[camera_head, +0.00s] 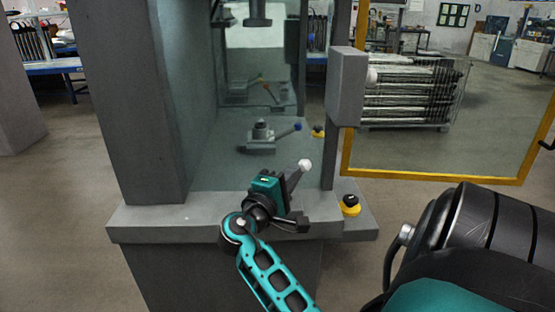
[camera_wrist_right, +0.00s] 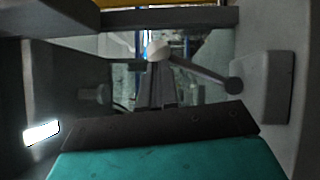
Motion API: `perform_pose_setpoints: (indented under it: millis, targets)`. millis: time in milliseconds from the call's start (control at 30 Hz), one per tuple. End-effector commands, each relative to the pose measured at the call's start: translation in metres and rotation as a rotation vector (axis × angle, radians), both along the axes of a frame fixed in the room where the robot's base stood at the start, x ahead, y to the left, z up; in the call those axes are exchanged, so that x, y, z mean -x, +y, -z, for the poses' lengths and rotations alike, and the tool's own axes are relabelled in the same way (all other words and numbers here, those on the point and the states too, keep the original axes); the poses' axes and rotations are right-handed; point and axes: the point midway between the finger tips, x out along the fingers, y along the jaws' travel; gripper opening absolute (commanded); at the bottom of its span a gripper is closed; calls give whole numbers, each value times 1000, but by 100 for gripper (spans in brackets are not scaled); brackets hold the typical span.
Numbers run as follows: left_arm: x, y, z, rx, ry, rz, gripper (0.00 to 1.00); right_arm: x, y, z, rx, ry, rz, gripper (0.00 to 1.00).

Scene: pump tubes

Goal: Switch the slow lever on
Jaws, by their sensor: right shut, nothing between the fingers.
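In the head view a small lever with a white ball knob (camera_head: 304,165) stands over the front ledge of the grey machine. A second lever with a blue knob (camera_head: 297,127) sits farther back on the machine bed. I cannot tell from a label which one is the slow lever. My right gripper (camera_head: 296,177) is shut and empty, its tips close to the white knob. In the right wrist view the shut fingers (camera_wrist_right: 157,72) point at the white knob (camera_wrist_right: 157,49); whether they touch is unclear. A dark-knobbed rod (camera_wrist_right: 234,85) shows beside it. My left gripper is out of view.
Two yellow-and-black buttons, one on the front ledge (camera_head: 350,205) and one farther back (camera_head: 318,131), stand at the right. A grey box (camera_head: 346,87) and a yellow-framed panel (camera_head: 435,175) flank the opening. The grey column (camera_head: 130,100) bounds the left.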

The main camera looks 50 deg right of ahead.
Motion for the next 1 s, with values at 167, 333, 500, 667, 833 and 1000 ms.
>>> perform_pose_setpoints:
  millis: [167,333,500,667,833,1000]
  targets:
    - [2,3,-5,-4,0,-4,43,8,-8,-1,-87,-100,0,0]
    - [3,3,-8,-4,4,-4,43,13,-13,1,-144,-168,0,0]
    - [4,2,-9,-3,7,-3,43,17,-15,3,-180,-210,0,0]
    - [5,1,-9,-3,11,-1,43,18,-17,4,-195,-227,0,0]
    - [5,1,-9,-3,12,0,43,18,-17,5,-198,-231,0,0]
    - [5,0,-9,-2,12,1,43,18,-17,5,-198,-230,0,0]
